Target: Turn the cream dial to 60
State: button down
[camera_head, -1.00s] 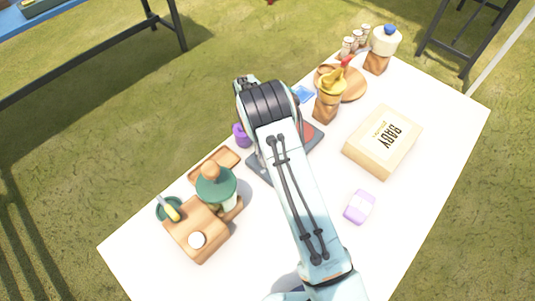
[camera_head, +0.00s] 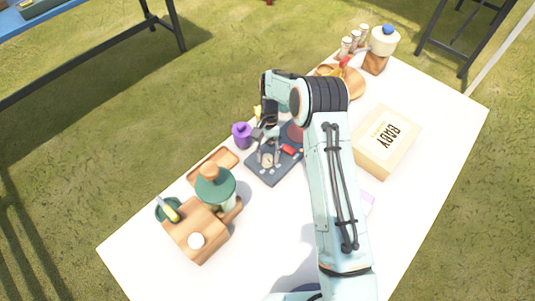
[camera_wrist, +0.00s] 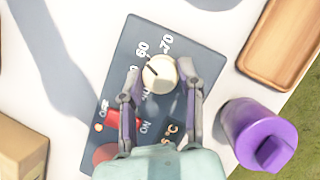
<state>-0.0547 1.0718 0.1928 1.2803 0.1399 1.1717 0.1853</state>
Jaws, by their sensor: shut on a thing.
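The cream dial (camera_wrist: 161,73) is on a dark grey panel (camera_wrist: 128,50) in the wrist view, with printed numbers 60 and 70 just above it. A dark pointer mark on the dial faces up and left, toward the 60 side; I cannot tell the exact reading. My gripper (camera_wrist: 160,82) is shut on the dial, one finger on each side of it. In the head view my gripper (camera_head: 268,147) reaches down over the panel (camera_head: 262,176), and the dial (camera_head: 267,160) shows small between the fingers.
A red switch (camera_wrist: 124,118) is on the panel near the left finger. A purple container (camera_wrist: 245,130) stands to the right, below a wooden tray (camera_wrist: 275,45). A tan box (camera_head: 370,140) and a green-topped jar (camera_head: 215,187) stand on the white table in the head view.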

jog(key=shift+m, duration=0.3)
jog(key=c, duration=0.7)
grip_release()
jog(key=v, duration=1.2)
jog(key=shift+d, duration=0.1)
